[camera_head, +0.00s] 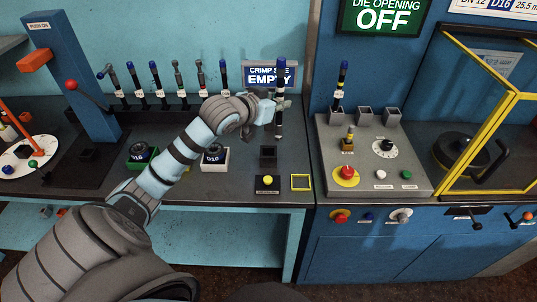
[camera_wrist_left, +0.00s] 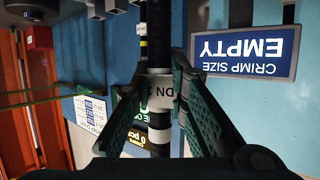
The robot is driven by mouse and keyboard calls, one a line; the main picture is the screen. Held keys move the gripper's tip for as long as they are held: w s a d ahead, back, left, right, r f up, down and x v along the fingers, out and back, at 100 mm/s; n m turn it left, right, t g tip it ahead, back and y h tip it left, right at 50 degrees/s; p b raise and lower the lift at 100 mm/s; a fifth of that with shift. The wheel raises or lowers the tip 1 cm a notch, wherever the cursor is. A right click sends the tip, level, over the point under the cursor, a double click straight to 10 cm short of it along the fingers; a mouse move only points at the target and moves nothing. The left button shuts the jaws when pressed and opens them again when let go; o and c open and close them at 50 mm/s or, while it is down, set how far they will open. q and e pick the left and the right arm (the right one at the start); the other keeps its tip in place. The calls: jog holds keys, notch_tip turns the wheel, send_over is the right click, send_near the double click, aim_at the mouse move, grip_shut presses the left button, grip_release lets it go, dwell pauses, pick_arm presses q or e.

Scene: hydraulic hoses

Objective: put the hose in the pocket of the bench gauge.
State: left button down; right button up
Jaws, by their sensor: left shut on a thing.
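My left gripper (camera_head: 282,104) is shut on a hose (camera_head: 279,122), a dark, upright tube with a blue cap and white bands. The bench gauge appears to be the small dark block (camera_head: 268,157) with a square pocket on the bench. The hose's lower end hangs above and slightly right of it, apart from it. The display (camera_head: 270,75) behind reads "CRIMP SIZE EMPTY". My right gripper is not in view.
Several other hoses (camera_head: 155,83) stand in a row of holders along the back wall. A yellow-buttoned box (camera_head: 267,184) and a yellow square outline (camera_head: 301,182) lie at the bench front. A grey control panel (camera_head: 410,184) with another hose (camera_head: 341,85) stands at right.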

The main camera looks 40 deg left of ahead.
pick_arm(q)
jog(key=w+a+r+n+g+y, duration=0.1)
jog(key=w+a+r+n+y, duration=0.2)
jog(key=a+r+n+y, duration=0.15)
notch_tip(320, 180, down, 19)
jog(key=b, duration=0.2)
jog(key=shift+s+a+f, duration=0.2)
jog(key=shift+s+a, duration=0.05)
jog(key=shift+s, duration=0.2)
jog(key=c, duration=1.6)
grip_release()
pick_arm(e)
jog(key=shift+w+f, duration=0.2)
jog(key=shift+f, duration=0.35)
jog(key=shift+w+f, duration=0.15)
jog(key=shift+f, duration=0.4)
pick_arm(q)
jog(key=shift+s, duration=0.1)
jog(key=p+v, duration=0.1)
jog(key=v, duration=1.1)
jog(key=shift+d+r, duration=0.1)
jog(key=shift+d, duration=0.05)
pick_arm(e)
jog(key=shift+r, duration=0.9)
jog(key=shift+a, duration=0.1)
